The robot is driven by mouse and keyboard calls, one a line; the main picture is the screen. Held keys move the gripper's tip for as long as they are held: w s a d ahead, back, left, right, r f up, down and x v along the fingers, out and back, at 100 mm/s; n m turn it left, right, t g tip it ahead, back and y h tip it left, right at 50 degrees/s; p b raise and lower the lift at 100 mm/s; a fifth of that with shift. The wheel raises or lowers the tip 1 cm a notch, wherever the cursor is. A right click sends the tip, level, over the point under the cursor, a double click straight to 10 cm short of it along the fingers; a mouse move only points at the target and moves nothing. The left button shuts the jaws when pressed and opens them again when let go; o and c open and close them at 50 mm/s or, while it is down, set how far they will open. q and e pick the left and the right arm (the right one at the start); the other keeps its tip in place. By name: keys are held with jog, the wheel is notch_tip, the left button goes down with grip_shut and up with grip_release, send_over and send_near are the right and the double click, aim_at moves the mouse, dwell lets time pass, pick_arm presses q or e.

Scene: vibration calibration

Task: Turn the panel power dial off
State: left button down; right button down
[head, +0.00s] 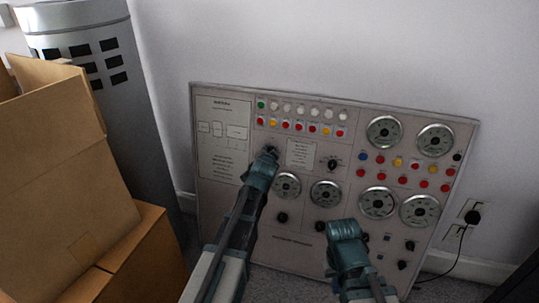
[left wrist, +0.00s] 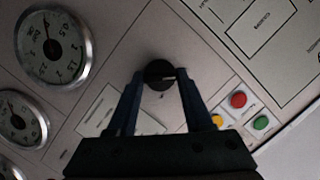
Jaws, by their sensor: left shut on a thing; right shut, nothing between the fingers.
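The control panel (head: 222,178) leans upright against the wall. In the left wrist view a round black dial (left wrist: 158,73) with a light pointer mark sits between the fingertips of my left gripper (left wrist: 160,78), which is shut on it. In the head view my left gripper (head: 268,154) reaches the panel's upper left part, below the rows of lamps, and mostly hides that dial. Its label cannot be read. My right gripper (head: 343,228) is shut and empty, in front of the panel's lower middle.
Another black dial (head: 333,163) sits right of the held one. Several round gauges (head: 384,132) and coloured lamps (head: 325,129) fill the panel. Cardboard boxes (head: 60,185) and a grey cylinder (head: 95,60) stand at left. A plugged cable (head: 462,240) hangs at right.

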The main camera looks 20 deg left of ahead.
pick_arm(q)
jog(key=shift+c, duration=1.6)
grip_release()
jog(key=shift+s, duration=0.15)
jog(key=p+v, duration=0.5)
jog(key=v, duration=0.8)
jog(key=shift+s, duration=0.3)
jog(key=shift+d, duration=0.1)
